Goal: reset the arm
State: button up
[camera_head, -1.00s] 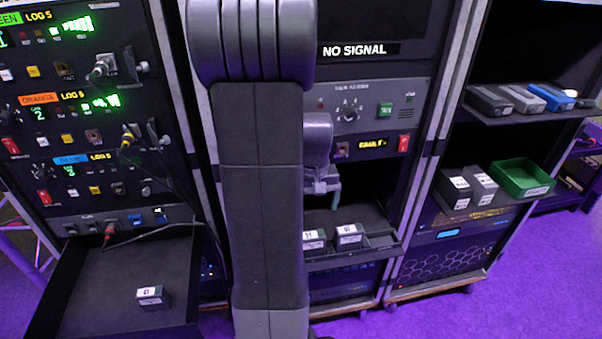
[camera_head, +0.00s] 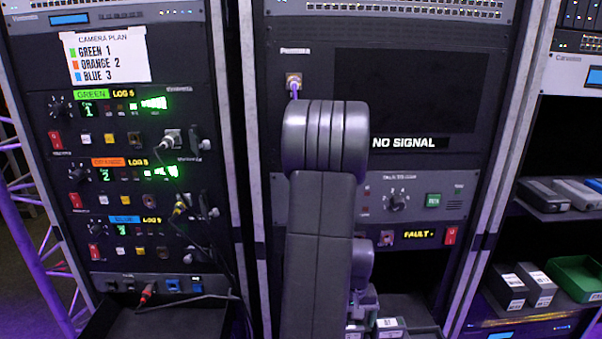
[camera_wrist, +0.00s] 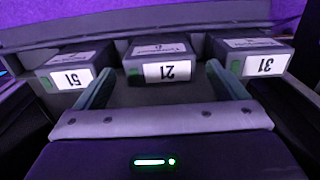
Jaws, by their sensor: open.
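My gripper (camera_wrist: 160,70) is open in the wrist view, its two fingers apart and pointing at a row of dark boxes with white labels. The middle box (camera_wrist: 163,50), its label upside down and reading 21, sits between the fingertips with a gap on each side. Another box (camera_wrist: 72,62) is to the left and one (camera_wrist: 250,55) to the right. Nothing is held. In the head view my arm stands upright in front of the middle rack and hides most of my gripper. Two labelled boxes (camera_head: 390,326) show at the bottom beside it.
The left rack (camera_head: 120,40) carries panels, cables and an open drawer (camera_head: 140,322) low down. The middle rack has a dark screen (camera_head: 420,90) marked NO SIGNAL and a FAULT panel. On the right, shelves hold grey boxes (camera_head: 540,287) and a green tray (camera_head: 580,268).

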jog(key=shift+r, duration=0.3)
